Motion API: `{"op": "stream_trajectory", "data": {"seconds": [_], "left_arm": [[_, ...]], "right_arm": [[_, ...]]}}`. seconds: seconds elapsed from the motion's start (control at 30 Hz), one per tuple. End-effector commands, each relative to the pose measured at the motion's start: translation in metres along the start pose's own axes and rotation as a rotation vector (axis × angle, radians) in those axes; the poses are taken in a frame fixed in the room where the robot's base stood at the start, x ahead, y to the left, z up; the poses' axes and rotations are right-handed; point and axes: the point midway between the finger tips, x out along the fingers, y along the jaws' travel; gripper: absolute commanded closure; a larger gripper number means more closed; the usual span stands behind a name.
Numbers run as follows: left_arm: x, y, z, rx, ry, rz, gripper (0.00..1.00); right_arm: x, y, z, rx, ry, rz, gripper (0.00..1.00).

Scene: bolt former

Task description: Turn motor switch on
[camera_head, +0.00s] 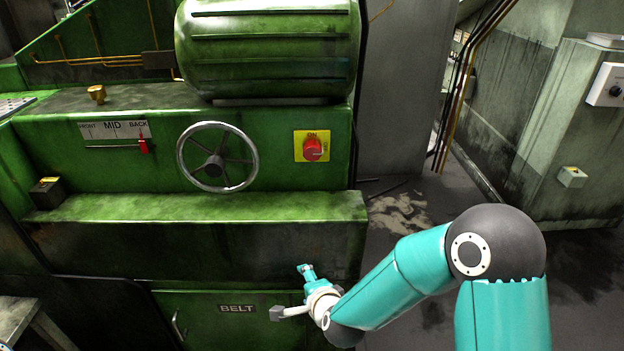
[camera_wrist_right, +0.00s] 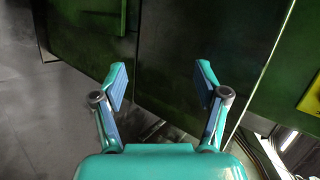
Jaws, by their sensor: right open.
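The motor switch (camera_head: 312,149) is a round red knob on a yellow plate marked ON at the top, on the green machine's front, right of the handwheel. A light mark on the knob seems to point sideways, not up at ON. A yellow plate edge (camera_wrist_right: 312,97), likely the switch plate, shows at the right edge of the wrist view; its knob is out of that view. My right gripper (camera_wrist_right: 162,82) is open and empty, its two fingers apart. In the head view the right gripper (camera_head: 291,291) is below the switch, in front of the lower green panel, apart from the switch. My left gripper is not in view.
A metal handwheel (camera_head: 217,157) and a red slider (camera_head: 143,146) on a FRONT-MID-BACK scale sit left of the switch. A green ledge (camera_head: 200,207) juts out below it. A BELT door (camera_head: 237,309) is lower. Space directly before the switch is clear.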

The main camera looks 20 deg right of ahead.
Motion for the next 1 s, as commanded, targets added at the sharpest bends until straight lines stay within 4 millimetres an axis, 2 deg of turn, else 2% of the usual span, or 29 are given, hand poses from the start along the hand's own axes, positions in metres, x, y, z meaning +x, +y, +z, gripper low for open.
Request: {"op": "stream_trajectory", "data": {"seconds": [0.03, 0.1, 0.2, 0.3, 0.43, 0.57, 0.77, 1.0], "left_arm": [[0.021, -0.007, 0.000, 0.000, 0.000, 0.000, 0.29], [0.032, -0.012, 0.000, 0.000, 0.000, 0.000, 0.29], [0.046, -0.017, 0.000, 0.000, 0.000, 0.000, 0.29], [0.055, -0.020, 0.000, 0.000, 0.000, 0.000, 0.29], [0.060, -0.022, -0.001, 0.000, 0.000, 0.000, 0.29], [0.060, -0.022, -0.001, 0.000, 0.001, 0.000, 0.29], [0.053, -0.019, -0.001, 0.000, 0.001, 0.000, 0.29], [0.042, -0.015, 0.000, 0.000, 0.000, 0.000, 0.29]], "right_arm": [[0.000, -0.036, 0.000, 0.184, 0.028, -0.131, 0.27], [-0.015, -0.085, -0.003, 0.450, 0.039, -0.289, 0.27], [-0.043, -0.139, -0.009, 0.790, 0.006, -0.481, 0.27], [-0.072, -0.173, -0.015, 1.055, -0.053, -0.619, 0.27], [-0.097, -0.197, -0.021, 1.263, -0.118, -0.720, 0.27], [-0.102, -0.208, -0.025, 1.337, -0.142, -0.755, 0.27], [-0.085, -0.223, -0.034, 1.342, -0.141, -0.756, 0.27], [-0.046, -0.252, -0.049, 1.339, -0.140, -0.754, 0.27]]}}
